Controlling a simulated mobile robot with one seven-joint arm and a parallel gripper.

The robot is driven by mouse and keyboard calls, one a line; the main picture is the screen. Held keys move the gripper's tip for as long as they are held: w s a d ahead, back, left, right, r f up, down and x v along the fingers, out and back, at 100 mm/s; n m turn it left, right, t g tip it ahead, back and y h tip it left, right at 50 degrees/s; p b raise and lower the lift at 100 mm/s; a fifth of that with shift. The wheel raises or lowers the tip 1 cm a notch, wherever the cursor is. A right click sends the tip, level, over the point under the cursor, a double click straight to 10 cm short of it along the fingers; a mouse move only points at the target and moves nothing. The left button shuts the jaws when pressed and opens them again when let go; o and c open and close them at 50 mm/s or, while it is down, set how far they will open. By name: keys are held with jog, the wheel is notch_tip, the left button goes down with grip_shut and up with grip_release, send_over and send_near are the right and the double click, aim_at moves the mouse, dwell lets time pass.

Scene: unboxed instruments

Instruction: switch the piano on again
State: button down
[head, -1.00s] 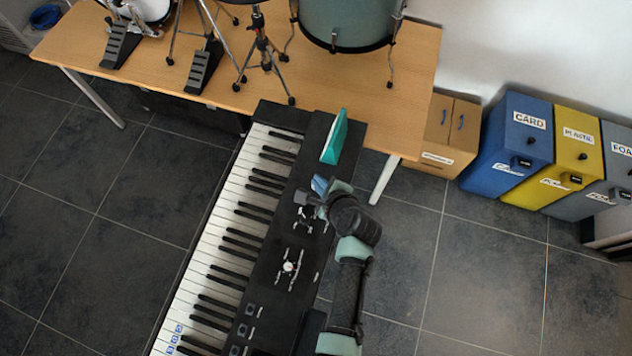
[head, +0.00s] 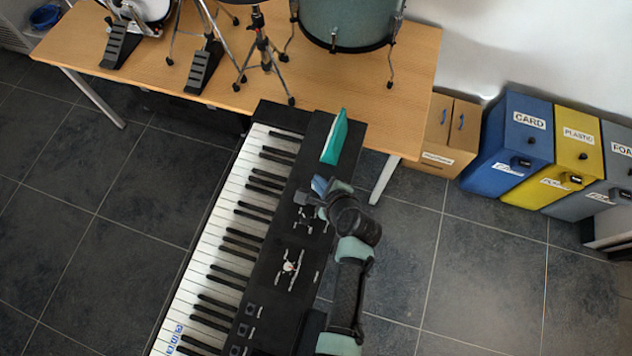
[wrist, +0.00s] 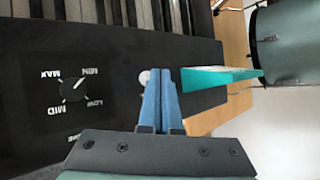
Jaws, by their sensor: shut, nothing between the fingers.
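The black piano (head: 300,170) runs diagonally in the head view, with white and black keys on its left side. Its panel carries control markings, with one knob (head: 290,267) in plain view. In the wrist view a black knob (wrist: 73,90) is ringed by MIN, LOW, MID and MAX. A small silver round button (wrist: 144,77) sits on the panel right of it. My gripper (wrist: 165,72) has its blue fingers together, empty, their tips just right of the button; contact cannot be told. My gripper (head: 319,185) also shows over the panel in the head view, hiding part of it.
A teal wedge-like object (head: 334,137) stands on the piano's far end, close to my fingers. A wooden table (head: 400,100) with drums is beyond. The floor right of the piano is open.

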jog(key=shift+f, duration=0.45)
jog(key=shift+f+b, duration=0.15)
jog(key=shift+b, duration=0.2)
jog(key=shift+r+p, duration=0.65)
jog(key=shift+p, duration=0.1)
notch_tip(320, 180, up, 6)
jog(key=p, duration=0.6)
dwell(0.6)
